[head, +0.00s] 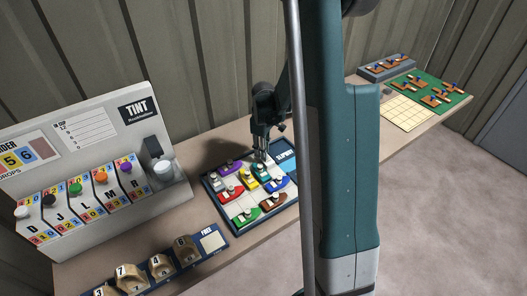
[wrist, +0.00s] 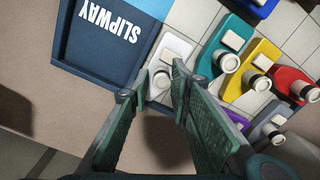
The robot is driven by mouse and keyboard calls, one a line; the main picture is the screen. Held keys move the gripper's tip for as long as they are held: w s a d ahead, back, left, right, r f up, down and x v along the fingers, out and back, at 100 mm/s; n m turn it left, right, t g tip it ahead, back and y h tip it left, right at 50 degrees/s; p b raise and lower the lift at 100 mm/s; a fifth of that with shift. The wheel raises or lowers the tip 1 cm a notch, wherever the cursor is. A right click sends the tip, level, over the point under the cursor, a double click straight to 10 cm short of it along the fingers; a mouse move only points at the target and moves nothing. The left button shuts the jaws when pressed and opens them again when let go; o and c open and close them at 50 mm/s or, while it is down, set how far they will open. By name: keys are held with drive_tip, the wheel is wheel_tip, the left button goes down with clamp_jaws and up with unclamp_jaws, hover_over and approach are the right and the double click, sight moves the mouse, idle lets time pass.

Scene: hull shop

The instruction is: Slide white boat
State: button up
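The white boat (wrist: 176,48) lies on the tiled board beside the dark blue slipway wall in the wrist view. Its round white funnel (wrist: 161,78) faces my gripper. My gripper (wrist: 163,72) is open, with its two green fingers on either side of the funnel; whether they touch it I cannot tell. In the head view my gripper (head: 262,157) points down at the far side of the boat tray (head: 213,202) and mostly hides the white boat. The slipway (wrist: 97,50), marked "SLIPWAY", is left of the boat in the wrist view.
A teal boat (wrist: 222,45) lies close right of the white boat, then yellow (wrist: 250,75) and red (wrist: 292,82) ones. More boats crowd the tray. A tint dispenser (head: 95,165) and a rack of numbered blocks (head: 160,266) stand left and in front.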

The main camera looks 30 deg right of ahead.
drive_tip(key=shift+r, duration=0.15)
wheel_tip(320, 180, up, 12)
idle(0.8)
idle(0.4)
drive_tip(key=s+a+r+m+t, duration=0.1)
drive_tip(key=s+a+r+t, duration=0.1)
drive_tip(key=s+a+r, duration=0.4)
drive_tip(key=s+a+r+m+t, duration=0.1)
drive_tip(key=s+a+r, duration=0.3)
drive_tip(key=a+r, duration=0.4)
drive_tip(key=s+a+r+m+t, duration=0.2)
drive_tip(key=s+a+m+t, duration=0.1)
drive_tip(key=s+a, duration=0.9)
drive_tip(key=shift+s+t, duration=0.6)
drive_tip(key=shift+s, duration=0.9)
